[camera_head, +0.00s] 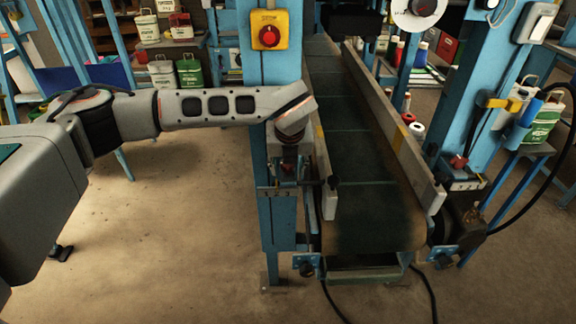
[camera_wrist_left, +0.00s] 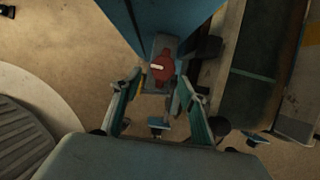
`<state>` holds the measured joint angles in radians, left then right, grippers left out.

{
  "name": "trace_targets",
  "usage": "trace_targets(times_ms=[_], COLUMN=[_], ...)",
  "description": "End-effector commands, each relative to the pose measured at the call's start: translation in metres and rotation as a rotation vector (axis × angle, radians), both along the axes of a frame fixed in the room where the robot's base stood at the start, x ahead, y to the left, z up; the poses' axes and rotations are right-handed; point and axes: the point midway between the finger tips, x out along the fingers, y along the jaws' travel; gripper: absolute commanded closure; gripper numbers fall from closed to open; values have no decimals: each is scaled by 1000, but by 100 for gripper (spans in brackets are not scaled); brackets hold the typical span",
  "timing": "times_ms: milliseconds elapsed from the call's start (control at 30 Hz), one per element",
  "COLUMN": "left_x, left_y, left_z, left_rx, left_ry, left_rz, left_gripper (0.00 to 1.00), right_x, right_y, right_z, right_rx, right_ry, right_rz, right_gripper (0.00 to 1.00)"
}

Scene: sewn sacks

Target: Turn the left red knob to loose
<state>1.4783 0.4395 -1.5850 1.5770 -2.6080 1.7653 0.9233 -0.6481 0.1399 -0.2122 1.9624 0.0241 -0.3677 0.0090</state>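The left red knob (camera_wrist_left: 161,68) shows in the left wrist view as a round red disc with a pale pointer mark, on a bracket of the blue post (camera_wrist_left: 172,20). My left gripper (camera_wrist_left: 159,82) is open, with one finger on each side and the knob between and just beyond the fingertips. I cannot tell whether they touch it. In the head view my left gripper (camera_head: 288,172) points down in front of the left blue post (camera_head: 276,70) and hides the knob. A similar red knob (camera_head: 458,162) sits on the right post. My right gripper is not in view.
A conveyor belt (camera_head: 367,200) with pale side rails runs back between the posts. A red switch on a yellow plate (camera_head: 269,30) is on the left post, above my forearm. The floor at the left is mostly clear.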

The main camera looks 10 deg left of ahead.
Motion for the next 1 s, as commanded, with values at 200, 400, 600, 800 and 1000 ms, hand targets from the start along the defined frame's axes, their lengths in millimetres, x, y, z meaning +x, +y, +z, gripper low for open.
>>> trace_targets(times_ms=[200,400,600,800,1000], left_x=[1,-2,-16,-31,-40], left_y=[0,-2,-6,-10,-13], left_z=[2,13,48,84,107], left_rx=[-1,-2,-1,-1,-1], left_ry=[-3,-6,-8,-6,-4], left_rz=[-1,-2,-2,-2,-1], left_gripper=[59,59,59,59,59], right_x=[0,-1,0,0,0], right_y=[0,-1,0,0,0], right_z=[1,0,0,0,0], right_rx=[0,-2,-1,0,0], right_ry=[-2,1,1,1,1], right_rz=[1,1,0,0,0], right_gripper=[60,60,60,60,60])
